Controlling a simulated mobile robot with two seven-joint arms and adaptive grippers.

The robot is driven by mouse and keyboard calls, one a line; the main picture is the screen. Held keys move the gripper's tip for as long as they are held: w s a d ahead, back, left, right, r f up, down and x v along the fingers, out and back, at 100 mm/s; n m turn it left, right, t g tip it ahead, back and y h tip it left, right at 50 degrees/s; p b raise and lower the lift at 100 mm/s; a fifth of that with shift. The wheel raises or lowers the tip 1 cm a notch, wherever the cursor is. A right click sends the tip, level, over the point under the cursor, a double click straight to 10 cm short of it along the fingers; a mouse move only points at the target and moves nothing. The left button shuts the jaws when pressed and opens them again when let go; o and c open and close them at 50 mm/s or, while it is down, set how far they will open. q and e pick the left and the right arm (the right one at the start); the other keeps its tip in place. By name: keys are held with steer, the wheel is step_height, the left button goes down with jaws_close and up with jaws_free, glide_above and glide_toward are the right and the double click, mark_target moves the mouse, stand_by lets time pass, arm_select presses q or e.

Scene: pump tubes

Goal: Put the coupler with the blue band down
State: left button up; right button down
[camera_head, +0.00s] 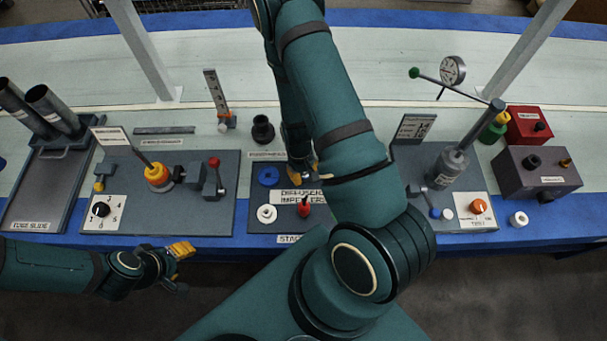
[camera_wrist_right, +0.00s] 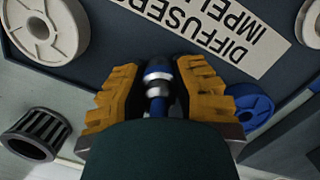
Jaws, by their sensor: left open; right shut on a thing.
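The coupler with the blue band (camera_wrist_right: 157,74) shows in the right wrist view between my right gripper's (camera_wrist_right: 157,95) yellow fingers, which are shut on it. It has a silver ring below the blue band. In the head view my right gripper (camera_head: 297,175) is over the back part of the middle panel, beside the diffuser and impeller label (camera_head: 297,197); the coupler is not clearly visible there. Whether the coupler touches the panel I cannot tell. My left gripper (camera_head: 180,262) is open and empty, in front of the table's front edge at the left.
A blue ring (camera_head: 268,176), a white ring (camera_head: 267,213) and a red part (camera_head: 304,208) are on the middle panel. A dark cup-shaped part (camera_head: 263,131) stands behind it. Fixtures stand left and right. My right arm covers the panel's right side.

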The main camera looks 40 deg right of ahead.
steer(key=shift+r, duration=0.1)
steer(key=shift+f, duration=0.2)
steer(key=c, duration=0.9)
jaws_free()
steer(key=shift+r, duration=0.15)
